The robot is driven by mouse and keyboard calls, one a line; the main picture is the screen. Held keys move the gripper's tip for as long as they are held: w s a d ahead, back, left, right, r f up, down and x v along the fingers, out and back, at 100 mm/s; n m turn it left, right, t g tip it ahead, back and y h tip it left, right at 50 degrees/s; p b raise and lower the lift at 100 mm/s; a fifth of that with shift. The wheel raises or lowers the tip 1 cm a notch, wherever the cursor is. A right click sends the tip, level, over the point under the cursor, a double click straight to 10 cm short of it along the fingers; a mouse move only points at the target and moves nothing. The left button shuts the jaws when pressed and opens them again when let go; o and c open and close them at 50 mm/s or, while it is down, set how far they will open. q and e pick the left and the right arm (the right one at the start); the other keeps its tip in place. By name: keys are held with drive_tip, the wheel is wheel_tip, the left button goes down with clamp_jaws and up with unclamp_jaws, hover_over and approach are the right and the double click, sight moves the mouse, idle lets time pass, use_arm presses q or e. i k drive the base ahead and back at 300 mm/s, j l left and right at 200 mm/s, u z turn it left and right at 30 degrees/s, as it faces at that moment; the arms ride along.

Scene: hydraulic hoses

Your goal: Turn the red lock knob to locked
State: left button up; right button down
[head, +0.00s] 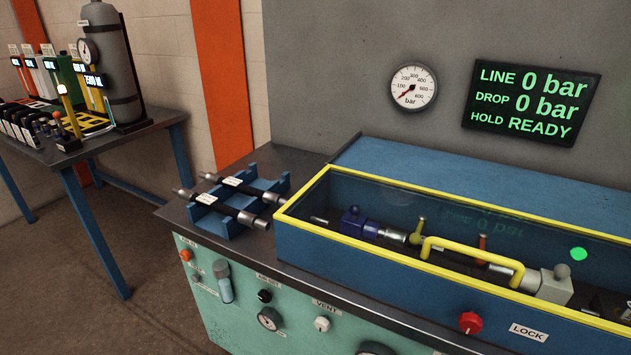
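The red lock knob (471,322) sits on the front of the blue test box, just left of a white LOCK label (528,332). Its pointer direction is too small to tell. The box has a clear lid with a yellow frame (330,236) and a yellow handle (470,252); the lid appears closed. Inside, a hose assembly with a blue fitting (357,222) lies under the lid. Neither of my grippers is in the head view.
A blue rack (222,222) with two black hoses stands left of the box. The screen (531,102) reads LINE 0 bar, DROP 0 bar, HOLD READY. A gauge (413,87) hangs beside it. A side table (75,148) with a grey cylinder stands at left.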

sight(471, 322)
drive_tip(key=k+l+z, duration=0.15)
drive_tip(key=z, duration=0.9)
